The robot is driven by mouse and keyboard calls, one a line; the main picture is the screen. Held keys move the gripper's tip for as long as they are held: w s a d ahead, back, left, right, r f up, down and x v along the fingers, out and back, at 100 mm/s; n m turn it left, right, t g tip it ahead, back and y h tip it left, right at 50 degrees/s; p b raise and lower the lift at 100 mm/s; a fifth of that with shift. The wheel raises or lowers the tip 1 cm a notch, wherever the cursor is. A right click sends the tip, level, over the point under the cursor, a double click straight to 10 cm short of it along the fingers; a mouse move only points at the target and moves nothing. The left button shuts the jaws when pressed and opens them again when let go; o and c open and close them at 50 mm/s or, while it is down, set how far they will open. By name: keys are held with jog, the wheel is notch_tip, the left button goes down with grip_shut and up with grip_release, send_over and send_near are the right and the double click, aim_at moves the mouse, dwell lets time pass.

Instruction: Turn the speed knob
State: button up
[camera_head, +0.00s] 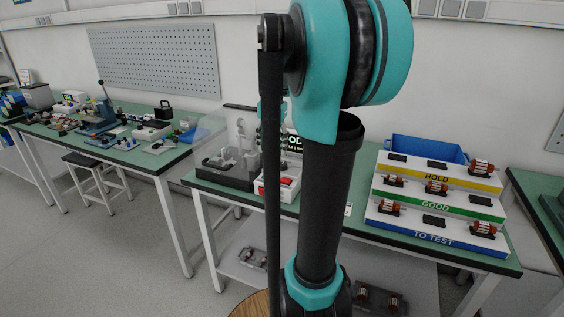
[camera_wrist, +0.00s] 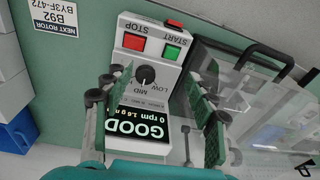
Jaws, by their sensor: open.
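The speed knob (camera_wrist: 146,75) is a small round black dial on the light control box (camera_wrist: 158,55). It shows upside down in the wrist view, with LOW and MID printed beside it. My gripper (camera_wrist: 155,82) is open, with one green-padded finger on each side of the knob and a gap to both. I cannot tell how far above the panel the fingertips are. The screen (camera_wrist: 142,122) reads GOOD and 0 rpm. A red STOP button (camera_wrist: 134,42) and a green START button (camera_wrist: 171,52) sit beyond the knob. In the head view my arm hides the gripper and knob.
A clear-covered machine (camera_wrist: 245,85) stands right beside the control box. A label card (camera_wrist: 55,14) lies on the green bench (camera_wrist: 85,45). In the head view, a stepped HOLD, GOOD and TO TEST rack (camera_head: 437,207) with several rotors stands right, before a blue bin (camera_head: 420,146).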

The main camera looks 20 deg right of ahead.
aim_at(282, 164)
jog(key=w+d+r+m+g, duration=0.1)
jog(key=w+d+r+m, duration=0.3)
jog(key=r, duration=0.4)
jog(key=shift+n, duration=0.4)
jog(key=f, duration=1.1)
jog(key=d+f, duration=0.1)
jog(key=f, duration=0.5)
jog(key=shift+f, duration=0.2)
jog(key=shift+c, duration=0.2)
jog(key=c, duration=1.1)
jog(key=shift+n, duration=0.3)
jog(key=n, duration=0.4)
jog(key=shift+d+n, duration=0.1)
jog(key=shift+n, duration=2.5)
